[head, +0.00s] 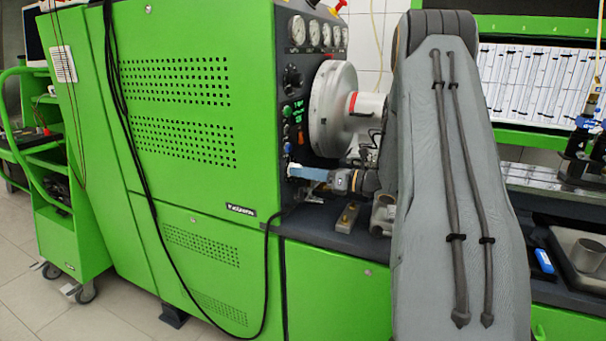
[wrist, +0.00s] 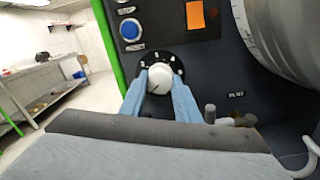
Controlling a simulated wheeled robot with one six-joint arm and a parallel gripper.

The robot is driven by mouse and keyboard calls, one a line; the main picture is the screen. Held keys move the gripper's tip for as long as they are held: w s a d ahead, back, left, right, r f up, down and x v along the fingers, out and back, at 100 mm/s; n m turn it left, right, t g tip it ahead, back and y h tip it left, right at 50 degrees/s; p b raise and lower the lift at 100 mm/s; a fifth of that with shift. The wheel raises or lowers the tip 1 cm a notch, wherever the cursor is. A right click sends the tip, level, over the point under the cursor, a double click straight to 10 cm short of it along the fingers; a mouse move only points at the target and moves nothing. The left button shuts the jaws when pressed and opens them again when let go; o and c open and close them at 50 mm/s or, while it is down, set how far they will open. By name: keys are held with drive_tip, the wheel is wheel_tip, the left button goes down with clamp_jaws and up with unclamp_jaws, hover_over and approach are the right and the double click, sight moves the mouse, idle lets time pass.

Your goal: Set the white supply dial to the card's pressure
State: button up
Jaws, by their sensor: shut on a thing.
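The white supply dial (wrist: 160,79) sits on the dark panel in the wrist view, with pale tick marks in an arc around its upper side. A dark pointer line shows on its face. My gripper (wrist: 160,88) is shut on the dial, with one blue finger on each side of it. In the head view my gripper (head: 292,170) reaches the lower part of the panel, and the dial is hidden there.
A blue button (wrist: 131,30) is above and left of the dial. A large grey metal drum (wrist: 275,35) juts out at the right, also seen in the head view (head: 328,108). Pressure gauges (head: 313,33) line the panel's top. A black cable (head: 135,165) hangs over the green cabinet.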

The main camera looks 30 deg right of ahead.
drive_tip(key=m, duration=0.4)
drive_tip(key=shift+b, duration=0.35)
drive_tip(key=m, duration=0.4)
drive_tip(key=m+p, duration=0.1)
drive_tip(key=m, duration=0.3)
drive_tip(key=shift+m, duration=0.4)
drive_tip(key=m+p, duration=0.1)
drive_tip(key=m, duration=0.3)
drive_tip(key=shift+r+m+p, duration=0.1)
drive_tip(key=shift+m+p, duration=0.2)
drive_tip(key=shift+p, duration=0.05)
drive_tip(key=m+p, duration=0.2)
drive_tip(key=m, duration=0.2)
drive_tip(key=shift+s+m+t, duration=0.1)
drive_tip(key=shift+m+t, duration=0.2)
drive_tip(key=m+p, duration=0.2)
drive_tip(key=m, duration=0.2)
drive_tip(key=shift+m, duration=0.3)
drive_tip(key=m+p, duration=0.1)
drive_tip(key=m, duration=0.2)
drive_tip(key=shift+m+h, duration=0.3)
drive_tip(key=shift+m+p, duration=1.05)
drive_tip(key=shift+m, duration=1.05)
